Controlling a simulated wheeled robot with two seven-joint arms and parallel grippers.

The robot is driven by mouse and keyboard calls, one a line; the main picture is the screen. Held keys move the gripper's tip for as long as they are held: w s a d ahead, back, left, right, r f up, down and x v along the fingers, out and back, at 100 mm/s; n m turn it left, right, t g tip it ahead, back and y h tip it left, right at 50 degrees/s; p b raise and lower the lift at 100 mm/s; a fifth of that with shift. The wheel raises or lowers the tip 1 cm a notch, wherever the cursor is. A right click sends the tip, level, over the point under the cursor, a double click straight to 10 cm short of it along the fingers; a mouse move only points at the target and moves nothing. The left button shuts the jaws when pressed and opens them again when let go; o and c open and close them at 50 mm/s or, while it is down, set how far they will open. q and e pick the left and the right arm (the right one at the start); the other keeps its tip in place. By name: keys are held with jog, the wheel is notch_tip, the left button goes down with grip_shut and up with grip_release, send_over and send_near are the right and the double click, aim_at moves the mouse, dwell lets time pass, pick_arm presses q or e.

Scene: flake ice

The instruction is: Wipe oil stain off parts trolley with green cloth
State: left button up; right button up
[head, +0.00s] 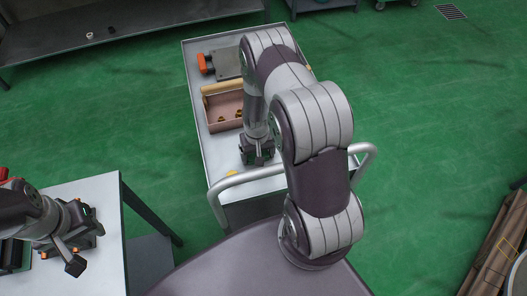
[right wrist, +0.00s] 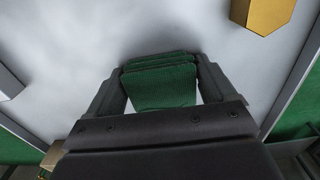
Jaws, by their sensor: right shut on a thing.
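The parts trolley (head: 213,160) is a light grey tray with a raised rim and a tube handle at its near end. My right gripper (head: 257,158) is low over the near part of its top. In the right wrist view the right gripper (right wrist: 163,88) is shut on the folded green cloth (right wrist: 162,82), above or on the pale surface; contact cannot be told. In the head view the cloth is hidden by the arm and gripper. No oil stain is visible. My left gripper (head: 80,232) is above the left table, and its fingers are unclear.
On the trolley are a pinkish bin (head: 222,108) with brass pieces, an orange-ended item (head: 204,63), a dark plate (head: 229,65) and a small yellow item (head: 232,173) beside the right gripper. A pale table (head: 98,193) stands left, a dark bench (head: 150,25) behind. Green floor lies right.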

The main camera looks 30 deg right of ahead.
jog(key=shift+w+a, duration=0.2)
jog(key=shift+a, duration=0.45)
jog(key=shift+w+a, duration=0.2)
jog(key=shift+a, duration=0.45)
notch_tip(320, 180, up, 7)
jog(key=p, duration=0.6)
jog(key=shift+r, duration=0.1)
jog(key=shift+w, duration=0.1)
